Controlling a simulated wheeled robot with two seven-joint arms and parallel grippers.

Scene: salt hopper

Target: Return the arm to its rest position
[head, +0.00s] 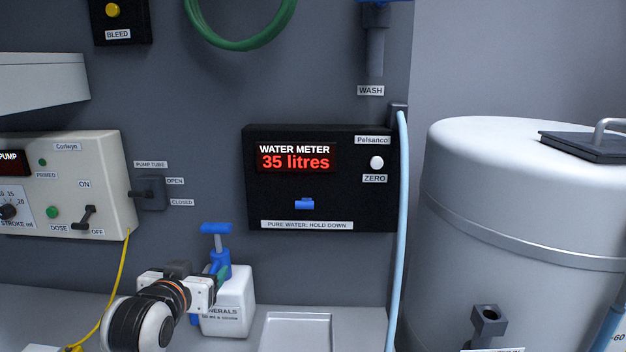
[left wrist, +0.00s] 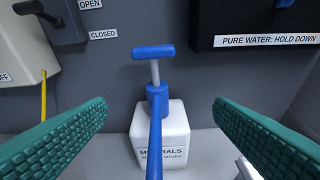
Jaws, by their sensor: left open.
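My left gripper (head: 218,278) is in front of the minerals bottle in the head view, and part of my left arm shows at the lower left. The gripper looks apart from the bottle. My right gripper is not in view.
A black water meter panel (head: 320,205) reads 35 litres. A beige pump box (head: 85,190) is on the left, with a yellow cable (head: 112,278). A large grey tank (head: 520,200) stands right.

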